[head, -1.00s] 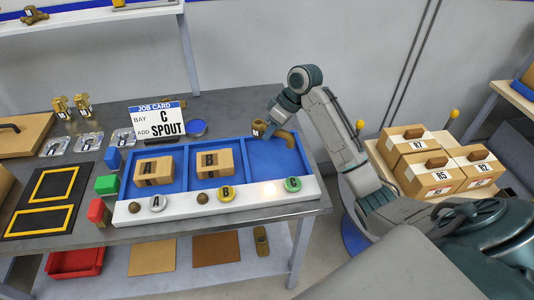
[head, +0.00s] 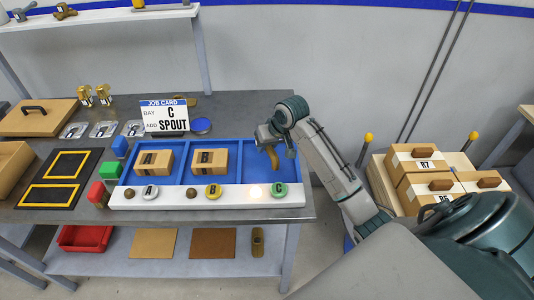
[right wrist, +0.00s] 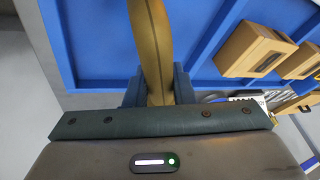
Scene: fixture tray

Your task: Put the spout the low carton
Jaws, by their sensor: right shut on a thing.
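My right gripper (head: 268,143) is shut on a curved brass-brown spout (head: 273,158). It holds the spout over the right-hand bay of the blue fixture tray (head: 228,142), behind the green C button (head: 279,190). The spout also shows in the right wrist view (right wrist: 151,40), upright between the fingers with blue tray behind it. I cannot tell whether it touches the tray floor. No carton shows in the right bay. My left gripper is not in view.
The job card (head: 164,117) reads bay C, add spout. Cartons marked R7 (head: 420,166) and R5 (head: 438,190) stand on a side stand at the right. Two brass fittings (head: 94,96) stand behind.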

